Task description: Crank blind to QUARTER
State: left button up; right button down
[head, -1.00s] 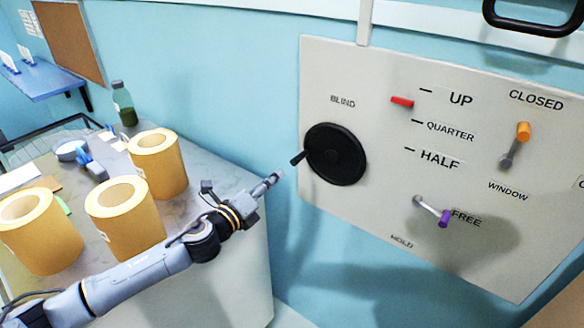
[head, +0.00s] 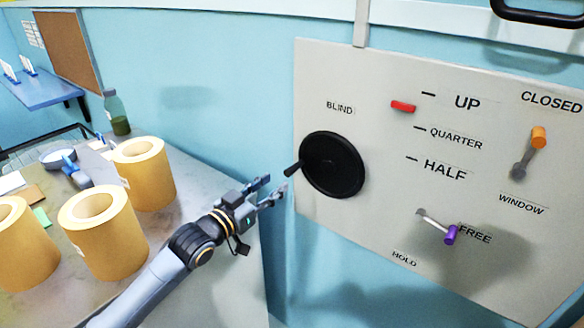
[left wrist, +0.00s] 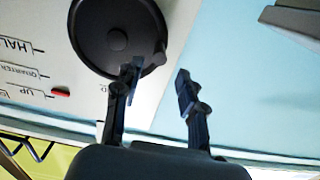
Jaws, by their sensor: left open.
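A black blind crank wheel (head: 334,165) sits on the pale wall panel (head: 400,230), with its handle (head: 294,168) sticking out at its left. A red marker (head: 403,106) stands between the UP and QUARTER lines, nearer UP. My left gripper (head: 268,188) is open and empty, just left of and below the crank handle. In the left wrist view the two fingers (left wrist: 158,85) are spread apart; one finger overlaps the wheel (left wrist: 118,35) near its edge. I cannot tell if it touches. A purple-tipped lever (head: 450,234) points toward FREE. My right gripper is not in view.
An orange-tipped window lever (head: 538,138) points up toward CLOSED. Several kraft rolls (head: 105,235) and a green bottle (head: 117,112) stand on the counter (head: 185,215) at left. A black handle (head: 540,15) is at top right.

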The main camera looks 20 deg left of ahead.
aim_at(292, 171)
pick_arm(q)
jog(key=p+x, duration=0.1)
jog(key=x, duration=0.7)
jog(key=shift+w+d+f, duration=0.1)
jog(key=shift+w+d, duration=0.05)
jog(key=shift+w, duration=0.1)
grip_shut()
